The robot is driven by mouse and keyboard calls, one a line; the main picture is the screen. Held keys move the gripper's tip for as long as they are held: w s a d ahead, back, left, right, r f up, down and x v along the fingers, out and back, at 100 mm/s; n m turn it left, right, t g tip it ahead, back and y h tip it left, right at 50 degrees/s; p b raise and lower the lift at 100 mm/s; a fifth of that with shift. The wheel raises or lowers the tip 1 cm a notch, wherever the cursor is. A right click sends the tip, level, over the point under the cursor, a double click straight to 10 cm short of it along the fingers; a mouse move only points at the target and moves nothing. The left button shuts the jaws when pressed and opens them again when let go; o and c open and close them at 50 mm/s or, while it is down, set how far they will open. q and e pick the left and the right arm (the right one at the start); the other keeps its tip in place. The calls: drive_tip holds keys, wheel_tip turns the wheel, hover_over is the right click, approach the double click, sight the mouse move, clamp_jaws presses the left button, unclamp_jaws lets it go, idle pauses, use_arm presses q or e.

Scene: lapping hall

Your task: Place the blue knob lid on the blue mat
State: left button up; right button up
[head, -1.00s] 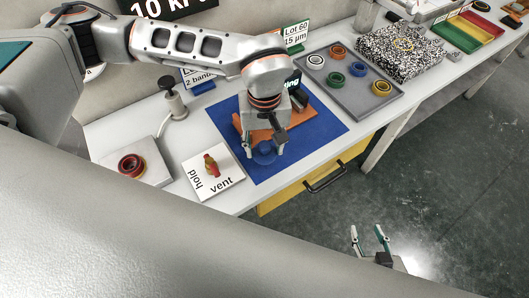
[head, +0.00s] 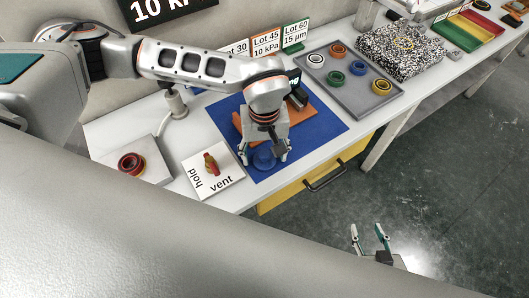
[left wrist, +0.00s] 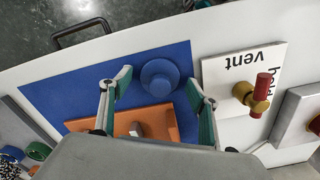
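The blue knob lid (head: 264,160) rests, knob up, on the blue mat (head: 317,128) near its front edge. It also shows in the left wrist view (left wrist: 159,77) on the blue mat (left wrist: 62,98). My left gripper (head: 264,153) is open above the mat, its fingers spread to either side of the lid with visible gaps. In the left wrist view the left gripper (left wrist: 160,86) shows nothing held. My right gripper (head: 368,236) is open and empty over the floor, away from the table.
A white plate marked hold and vent (head: 228,181) with a red-handled valve (head: 211,165) stands left of the mat. A grey tray (head: 345,88) with several coloured rings lies to the right. The mat's right front is clear.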

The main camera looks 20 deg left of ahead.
sight(265, 152)
use_arm(q)
drive_tip(key=shift+r, duration=0.1)
wheel_tip(265, 152, up, 12)
idle(0.6)
drive_tip(key=shift+s, duration=0.1)
idle(0.4)
